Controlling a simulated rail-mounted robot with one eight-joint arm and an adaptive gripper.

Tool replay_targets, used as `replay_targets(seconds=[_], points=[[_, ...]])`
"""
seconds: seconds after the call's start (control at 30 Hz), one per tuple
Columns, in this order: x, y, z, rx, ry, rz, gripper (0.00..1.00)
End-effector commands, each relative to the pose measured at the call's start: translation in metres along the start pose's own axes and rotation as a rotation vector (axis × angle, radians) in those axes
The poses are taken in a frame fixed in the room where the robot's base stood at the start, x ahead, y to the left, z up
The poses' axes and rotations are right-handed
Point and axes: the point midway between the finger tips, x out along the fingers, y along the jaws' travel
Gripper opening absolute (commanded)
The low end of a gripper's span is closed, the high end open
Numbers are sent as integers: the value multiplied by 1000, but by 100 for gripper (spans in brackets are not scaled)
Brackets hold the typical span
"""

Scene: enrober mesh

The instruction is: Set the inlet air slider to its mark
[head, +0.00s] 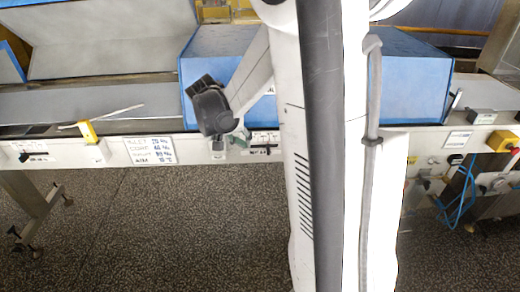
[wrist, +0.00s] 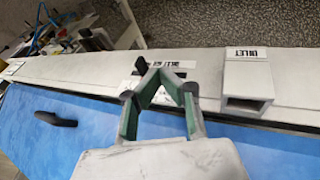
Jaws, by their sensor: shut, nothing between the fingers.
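My gripper (head: 218,152) is in front of the long white rail, just left of a slider panel (head: 264,139) with a white label and small dark marks. In the wrist view my gripper (wrist: 165,68) has green-padded fingers, shut with nothing held, over the white rail. Just beyond the fingertips is a small black knob (wrist: 140,57) beside a printed label (wrist: 162,62), partly hidden by a finger. I cannot read the label or make out the mark. To its right is a white box (wrist: 246,80) labelled INLET.
A blue cover (head: 215,60) stands behind the rail (head: 205,152). A similar label panel with a black knob (head: 23,157) is far left. A handwritten settings card (head: 150,150) and a yellow clip (head: 87,132) are nearer. A red-and-yellow stop button (head: 503,141) is at right.

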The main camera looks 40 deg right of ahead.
Motion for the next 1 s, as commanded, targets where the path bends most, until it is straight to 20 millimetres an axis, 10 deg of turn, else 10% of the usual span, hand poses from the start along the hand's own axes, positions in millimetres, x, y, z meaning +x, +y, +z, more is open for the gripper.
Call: replay_targets(seconds=[0.37,1.0], points=[[-26,-24,-7,46,124,98,0],[74,-4,-18,48,121,98,0]])
